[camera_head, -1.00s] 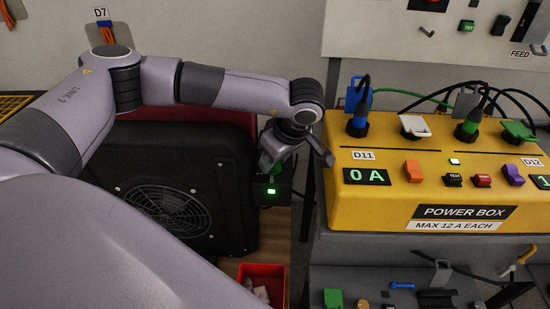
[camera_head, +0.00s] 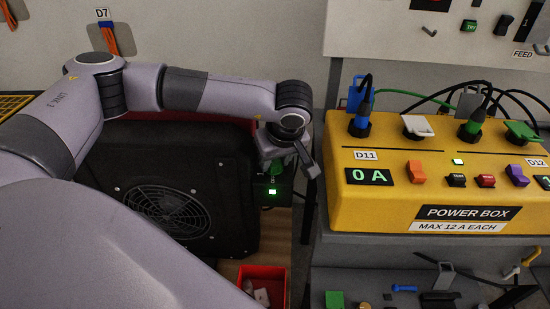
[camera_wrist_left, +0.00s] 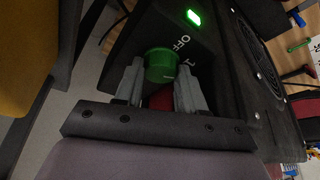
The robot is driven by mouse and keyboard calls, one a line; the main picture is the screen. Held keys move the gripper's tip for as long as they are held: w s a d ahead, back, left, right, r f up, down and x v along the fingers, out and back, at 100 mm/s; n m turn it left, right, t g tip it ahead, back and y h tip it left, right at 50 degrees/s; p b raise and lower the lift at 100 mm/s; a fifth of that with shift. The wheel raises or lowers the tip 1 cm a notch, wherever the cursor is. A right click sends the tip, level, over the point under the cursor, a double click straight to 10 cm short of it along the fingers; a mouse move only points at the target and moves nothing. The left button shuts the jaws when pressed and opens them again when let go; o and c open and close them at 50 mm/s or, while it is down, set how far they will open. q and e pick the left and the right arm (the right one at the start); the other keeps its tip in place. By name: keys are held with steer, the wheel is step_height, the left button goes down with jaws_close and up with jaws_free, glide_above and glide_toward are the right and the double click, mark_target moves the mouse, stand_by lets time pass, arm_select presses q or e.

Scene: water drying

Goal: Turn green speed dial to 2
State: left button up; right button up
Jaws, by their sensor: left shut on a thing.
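The green speed dial (camera_wrist_left: 160,65) is a round knob on the dark control panel of the black fan. In the left wrist view, my left gripper (camera_wrist_left: 158,76) has one finger on each side of the dial and is shut on it. The labels OFF and 1 show on the panel right of the dial; the 2 is not visible. I cannot tell exactly where the dial points. In the head view, my left gripper (camera_head: 287,160) reaches down at the right side of the fan (camera_head: 170,190) and hides most of the dial. My right gripper is not in view.
A lit green lamp (camera_wrist_left: 193,17) is on the fan panel, near the dial. The yellow power box (camera_head: 375,205) stands on a grey shelf close to the right of my left gripper, with a narrow gap between. A red bin (camera_head: 262,273) sits below.

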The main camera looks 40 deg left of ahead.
arm_select(q)
steer(key=o, duration=1.1)
steer(key=shift+c, duration=0.2)
steer(key=v, duration=0.7)
steer(key=shift+r, duration=0.15)
